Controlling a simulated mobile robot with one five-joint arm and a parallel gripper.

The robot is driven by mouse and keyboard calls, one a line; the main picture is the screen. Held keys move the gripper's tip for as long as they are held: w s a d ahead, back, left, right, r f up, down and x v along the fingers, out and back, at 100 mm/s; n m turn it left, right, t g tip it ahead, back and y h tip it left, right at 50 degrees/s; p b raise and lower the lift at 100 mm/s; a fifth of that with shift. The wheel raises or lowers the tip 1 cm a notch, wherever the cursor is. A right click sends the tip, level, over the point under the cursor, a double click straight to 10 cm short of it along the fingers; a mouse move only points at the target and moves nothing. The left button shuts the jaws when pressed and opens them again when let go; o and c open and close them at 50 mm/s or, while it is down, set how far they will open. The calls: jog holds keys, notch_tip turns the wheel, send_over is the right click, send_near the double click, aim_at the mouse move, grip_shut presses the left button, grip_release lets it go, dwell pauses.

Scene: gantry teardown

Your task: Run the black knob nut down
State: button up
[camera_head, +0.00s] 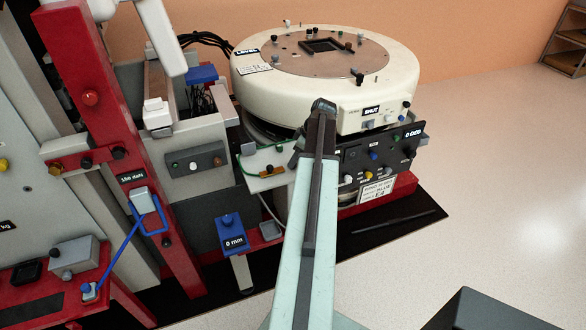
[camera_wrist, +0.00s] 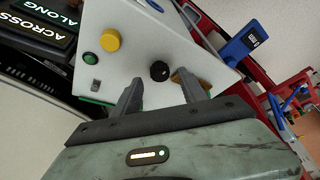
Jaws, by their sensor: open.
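A round black knob (camera_wrist: 159,71), which I take to be the black knob nut, sits on a pale plate (camera_wrist: 135,35) in the wrist view. My gripper (camera_wrist: 159,79) is open, with one finger on each side of the knob in the picture. Nothing is held. I cannot tell how far the fingertips are from the knob or the plate. A brass-coloured piece (camera_wrist: 178,78) shows partly behind the right finger. In the head view my arm covers the gripper and I cannot make out the knob; a pale plate (camera_head: 262,182) shows left of my arm.
A yellow knob (camera_wrist: 109,39) and a green button (camera_wrist: 90,59) stand on the plate left of the black knob. A blue "0 mm" box (camera_head: 230,235) and red frame post (camera_head: 120,120) stand left of my arm. A large cream drum (camera_head: 285,105) rises behind.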

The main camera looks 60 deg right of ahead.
jog(key=shift+b+x, duration=0.5)
jog(key=shift+x, duration=0.75)
jog(key=shift+r, duration=0.15)
grip_shut()
jog(key=shift+a, duration=0.2)
jog(key=shift+d, duration=0.1)
